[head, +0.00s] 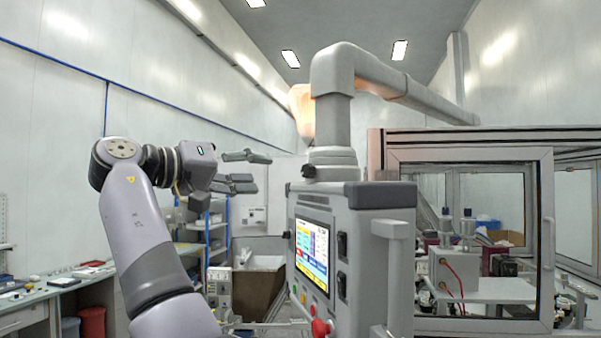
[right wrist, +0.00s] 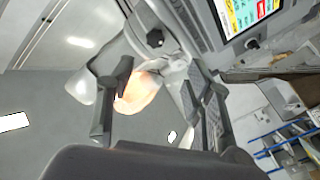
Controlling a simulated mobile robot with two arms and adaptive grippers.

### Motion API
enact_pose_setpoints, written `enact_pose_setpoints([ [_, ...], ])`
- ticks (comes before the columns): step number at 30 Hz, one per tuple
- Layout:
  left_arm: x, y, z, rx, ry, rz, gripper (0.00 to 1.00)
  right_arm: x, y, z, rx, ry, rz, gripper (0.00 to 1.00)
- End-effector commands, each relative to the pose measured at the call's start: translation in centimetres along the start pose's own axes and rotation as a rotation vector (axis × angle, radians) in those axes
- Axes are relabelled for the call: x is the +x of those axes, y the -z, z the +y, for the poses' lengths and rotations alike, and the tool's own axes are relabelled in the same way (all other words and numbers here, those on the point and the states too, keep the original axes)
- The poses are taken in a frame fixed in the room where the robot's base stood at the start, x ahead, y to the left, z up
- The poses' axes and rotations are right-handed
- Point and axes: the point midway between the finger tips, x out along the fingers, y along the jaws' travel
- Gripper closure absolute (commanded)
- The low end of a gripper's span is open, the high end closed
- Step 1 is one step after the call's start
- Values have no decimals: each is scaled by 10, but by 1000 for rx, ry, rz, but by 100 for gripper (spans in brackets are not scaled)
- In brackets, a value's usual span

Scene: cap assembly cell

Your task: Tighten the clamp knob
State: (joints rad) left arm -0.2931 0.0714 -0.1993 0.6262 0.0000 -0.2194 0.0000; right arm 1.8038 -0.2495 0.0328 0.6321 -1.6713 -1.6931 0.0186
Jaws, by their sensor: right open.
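The clamp knob (head: 308,171) is a small dark knob on the grey clamp collar (head: 333,165), at the foot of the vertical pipe above the control panel. In the right wrist view the knob (right wrist: 155,38) shows dark against the grey collar, beyond my fingertips. My right gripper (head: 262,172) is open and empty, left of the knob at about its height, with a clear gap between them. My left gripper is not in view.
The control panel box (head: 355,250) with its lit screen stands under the collar. A thick grey pipe (head: 335,75) rises above it and bends right. A glazed machine enclosure (head: 470,145) stands at right, a workbench (head: 60,295) at left. Blue shelving (head: 215,235) is behind my gripper.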

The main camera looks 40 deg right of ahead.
Motion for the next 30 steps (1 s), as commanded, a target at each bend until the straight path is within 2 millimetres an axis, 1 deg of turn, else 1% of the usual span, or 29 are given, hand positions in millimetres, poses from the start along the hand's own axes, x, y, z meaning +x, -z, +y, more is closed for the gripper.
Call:
enact_pose_setpoints([
  [1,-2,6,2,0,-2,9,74,12,0,1,3,-1,-2,53],
  [2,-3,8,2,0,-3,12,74,19,0,1,3,-1,-2,53],
  [5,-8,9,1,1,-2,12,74,41,1,2,3,-1,-1,53],
  [9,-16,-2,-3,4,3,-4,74,71,2,2,2,-2,-1,53],
  [12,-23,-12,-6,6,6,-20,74,91,2,3,1,-1,0,53],
  [15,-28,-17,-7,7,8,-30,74,107,2,2,0,-2,0,53],
  [18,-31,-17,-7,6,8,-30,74,118,2,2,2,-1,2,53],
  [21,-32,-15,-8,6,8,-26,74,124,2,1,1,-1,2,53],
  [30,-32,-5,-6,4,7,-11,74,127,1,1,2,-1,2,53],
])
